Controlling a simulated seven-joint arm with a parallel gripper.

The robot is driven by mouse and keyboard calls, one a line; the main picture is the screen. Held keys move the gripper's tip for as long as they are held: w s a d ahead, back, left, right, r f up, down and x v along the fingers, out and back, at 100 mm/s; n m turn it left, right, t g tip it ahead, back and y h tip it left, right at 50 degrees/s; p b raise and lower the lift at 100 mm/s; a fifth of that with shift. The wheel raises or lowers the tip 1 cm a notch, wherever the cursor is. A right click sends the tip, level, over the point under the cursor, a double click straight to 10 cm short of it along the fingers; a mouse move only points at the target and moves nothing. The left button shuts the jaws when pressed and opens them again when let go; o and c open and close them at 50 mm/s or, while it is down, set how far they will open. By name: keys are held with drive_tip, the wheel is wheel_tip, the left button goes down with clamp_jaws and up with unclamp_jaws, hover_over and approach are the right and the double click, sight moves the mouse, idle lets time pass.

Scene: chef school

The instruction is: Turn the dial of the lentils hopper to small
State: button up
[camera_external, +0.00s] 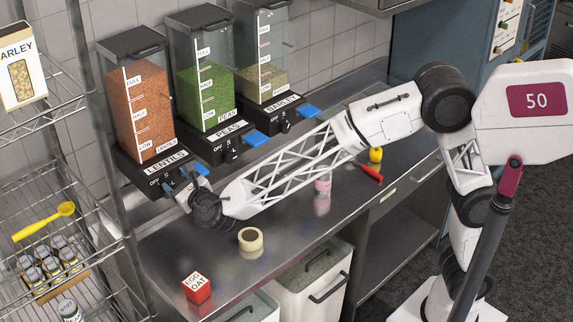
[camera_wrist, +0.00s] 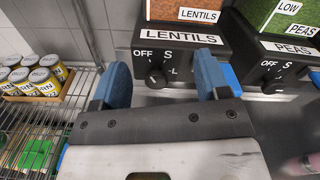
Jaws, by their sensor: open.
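The lentils hopper (camera_external: 138,100) stands leftmost on the wall, filled high with orange-brown lentils. Its black base (camera_wrist: 175,32) shows in the wrist view with the marks OFF, S and L. The round black lentils dial (camera_wrist: 155,78) sits below these marks; I cannot tell which mark it points to. My gripper (camera_wrist: 163,62) is open, its blue fingers spread on either side of the dial, with a visible gap to each side. In the external view my gripper (camera_external: 184,178) is close in front of the hopper base and hides most of the dial.
The peas hopper (camera_external: 203,85) and the barley hopper (camera_external: 262,65) stand to the right. A wire shelf (camera_wrist: 50,110) with cans is close on the left. Below, the counter holds a tape roll (camera_external: 251,240), a red box (camera_external: 196,288) and a pink jar (camera_external: 322,184).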

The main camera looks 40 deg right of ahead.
approach(173, 196)
drive_tip(key=w, duration=0.1)
drive_tip(key=w+r, duration=0.1)
drive_tip(key=w, duration=0.1)
drive_tip(key=shift+d+r, duration=0.15)
drive_tip(key=shift+d, duration=0.05)
drive_tip(key=shift+w, duration=3.85)
drive_tip(key=c, duration=0.9)
